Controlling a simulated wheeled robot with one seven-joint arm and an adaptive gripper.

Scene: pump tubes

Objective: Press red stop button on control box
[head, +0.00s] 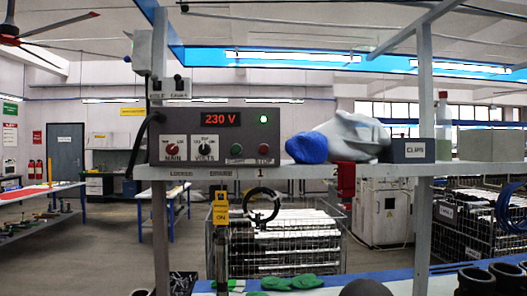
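The control box (228,118) is a dark grey unit on the shelf. Its red display (220,119) reads 230 V and a green lamp (263,119) is lit. The red stop button (263,149) is on the lower right of its front, beside a green button (236,149). Nothing covers the red button. Two knobs sit to the left, one red (172,149) and one black (204,149). I cannot make out my gripper in this view.
The grey shelf (300,172) carries the box. A blue cloth (306,148), a grey bundle (345,136) and a small dark box (414,150) lie to its right. Grey posts (161,230) support the shelf. Black cylinders (475,282) stand lower right.

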